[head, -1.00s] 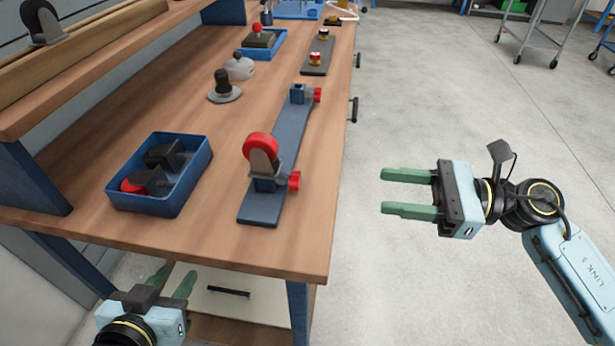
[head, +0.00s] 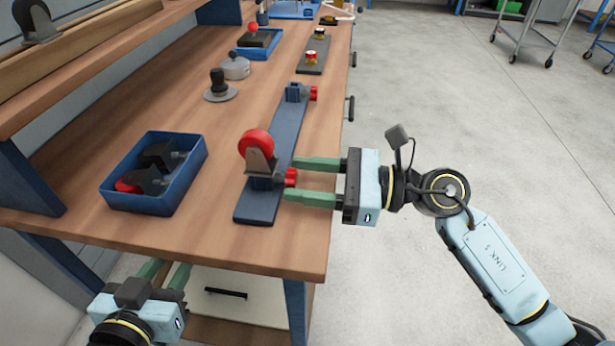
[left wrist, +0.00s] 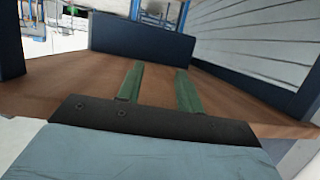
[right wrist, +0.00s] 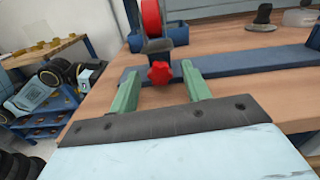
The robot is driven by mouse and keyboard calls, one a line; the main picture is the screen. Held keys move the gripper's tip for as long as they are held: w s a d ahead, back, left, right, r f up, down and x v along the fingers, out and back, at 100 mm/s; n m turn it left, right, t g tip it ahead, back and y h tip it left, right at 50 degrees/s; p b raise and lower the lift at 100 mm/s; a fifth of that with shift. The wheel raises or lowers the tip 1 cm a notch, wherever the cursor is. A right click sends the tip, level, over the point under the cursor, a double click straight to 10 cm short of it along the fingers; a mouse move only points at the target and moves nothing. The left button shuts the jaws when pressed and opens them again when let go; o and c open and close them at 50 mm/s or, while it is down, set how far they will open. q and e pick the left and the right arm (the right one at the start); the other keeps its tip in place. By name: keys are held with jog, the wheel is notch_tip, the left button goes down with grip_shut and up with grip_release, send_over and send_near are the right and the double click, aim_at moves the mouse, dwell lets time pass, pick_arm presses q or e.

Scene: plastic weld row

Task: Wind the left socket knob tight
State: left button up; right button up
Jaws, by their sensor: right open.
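A dark blue bar (head: 262,207) lies on the bench with a socket at each end. The near socket, at the left in the right wrist view, holds a caster with a red wheel (head: 256,144) and grey fork. Its red lobed knob (right wrist: 160,73) also shows in the head view (head: 291,176). My right gripper (right wrist: 160,69) is open, its green fingertips on either side of this knob; contact cannot be told. The far socket (head: 295,92) is empty, with its own red knob (head: 313,93). My left gripper (head: 166,269) is open and empty, low beside the bench's front.
A blue bin (head: 187,186) with more casters stands left of the bar. A round grey base with a black knob (head: 219,86) and a dark board with red-topped parts (head: 314,56) lie further back.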

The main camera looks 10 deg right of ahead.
jog(key=c, duration=1)
jog(key=shift+r+m+p, duration=0.15)
jog(key=shift+m+p, duration=0.65)
jog(key=shift+p, duration=0.25)
pick_arm(q)
jog(key=s+a+f+g+y+p, duration=0.25)
jog(key=s+a+f+g, duration=0.35)
jog(key=s+f+g, duration=0.6)
pick_arm(e)
jog(key=shift+m, duration=1.1)
jog(key=m+p, duration=0.2)
jog(key=p, duration=0.1)
jog(key=shift+m, duration=0.4)
jog(key=shift+w, duration=0.1)
pick_arm(q)
jog(key=a+f+y, duration=0.1)
jog(key=a+f, duration=0.2)
jog(key=f, duration=0.4)
jog(key=shift+w+f+n+t, duration=0.2)
jog(key=shift+f+n+t, duration=0.1)
jog(key=shift+t, duration=0.1)
pick_arm(e)
jog(key=shift+m, duration=0.3)
pick_arm(q)
jog(key=shift+y, duration=0.25)
